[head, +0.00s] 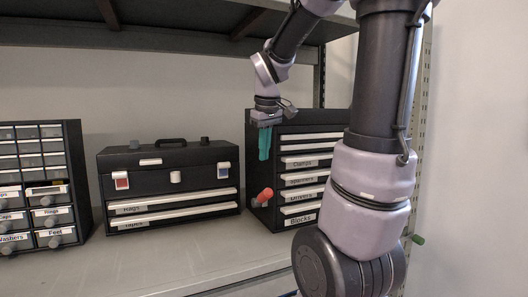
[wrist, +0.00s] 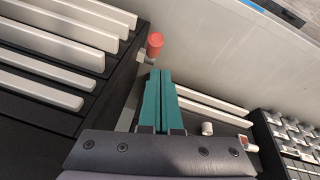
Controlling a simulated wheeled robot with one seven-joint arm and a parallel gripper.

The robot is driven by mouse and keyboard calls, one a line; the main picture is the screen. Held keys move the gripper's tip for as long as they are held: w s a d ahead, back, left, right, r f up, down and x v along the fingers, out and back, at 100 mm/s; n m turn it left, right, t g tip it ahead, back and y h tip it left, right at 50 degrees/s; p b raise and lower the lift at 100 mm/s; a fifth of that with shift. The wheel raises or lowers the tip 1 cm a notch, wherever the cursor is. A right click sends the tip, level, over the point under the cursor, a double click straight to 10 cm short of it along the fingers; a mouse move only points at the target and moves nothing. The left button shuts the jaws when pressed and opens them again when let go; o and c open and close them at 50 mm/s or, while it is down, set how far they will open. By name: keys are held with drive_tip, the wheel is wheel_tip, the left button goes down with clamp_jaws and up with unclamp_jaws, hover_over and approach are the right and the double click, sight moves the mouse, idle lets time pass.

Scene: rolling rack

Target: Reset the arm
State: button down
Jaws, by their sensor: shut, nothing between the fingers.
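My gripper (head: 264,143) hangs from the bent arm with its teal fingers pointing down. It is in front of the upper left part of the dark drawer cabinet (head: 258,150) in the head view. The two teal fingers also show side by side in the wrist view (wrist: 160,100), closed together with nothing between them. My arm covers part of the cabinet's right side.
The cabinet has white labelled drawer fronts and a red knob (head: 265,195) on its left, also in the wrist view (wrist: 155,43). A black toolbox (head: 170,183) stands to its left, then a small-drawer organizer (head: 80,170). The grey shelf (head: 150,262) is bare in front.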

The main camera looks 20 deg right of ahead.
idle(0.4)
drive_tip(key=s+a+r+m+t+y, duration=0.2)
drive_tip(key=s+a+m, duration=0.4)
drive_tip(key=s, duration=0.6)
drive_tip(key=shift+s+a+r+m+t+y, duration=0.2)
drive_tip(key=shift+a+r+m+t+y, duration=0.2)
drive_tip(key=shift+a+t, duration=0.55)
